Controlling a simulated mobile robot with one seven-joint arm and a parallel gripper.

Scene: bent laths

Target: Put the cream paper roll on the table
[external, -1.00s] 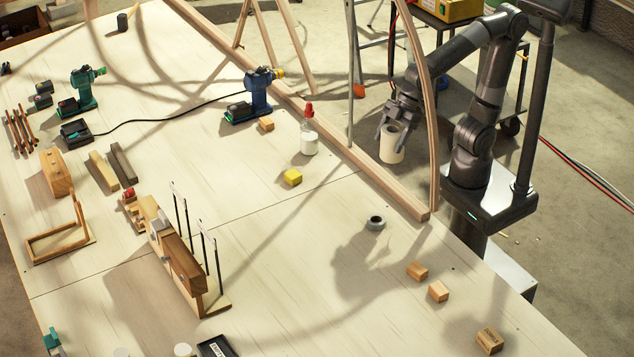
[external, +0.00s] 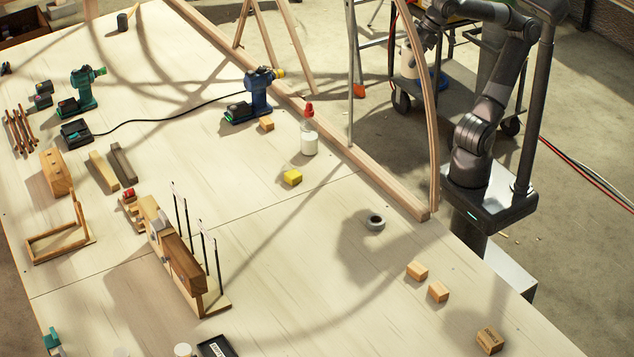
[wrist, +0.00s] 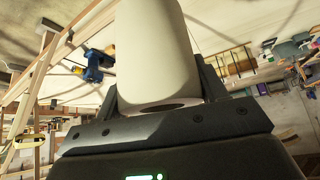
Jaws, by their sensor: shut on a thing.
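The cream paper roll (external: 408,62) is in my gripper (external: 420,38), off beyond the table's far right edge, partly behind the bent lath in the external view. In the wrist view the cream paper roll (wrist: 155,45) fills the top middle, with a dark finger of my gripper (wrist: 160,88) on each side of it. The gripper is shut on the roll and holds it clear of the table. The table (external: 300,285) is a large pale plywood top; the roll is not over it in the external view.
A bent lath (external: 425,95) arches up from a long wooden beam (external: 385,187) along the table's edge, between roll and tabletop. A grey tape roll (external: 375,223), small wood blocks (external: 417,270) and a glue bottle (external: 309,135) stand nearby. The front middle is clear.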

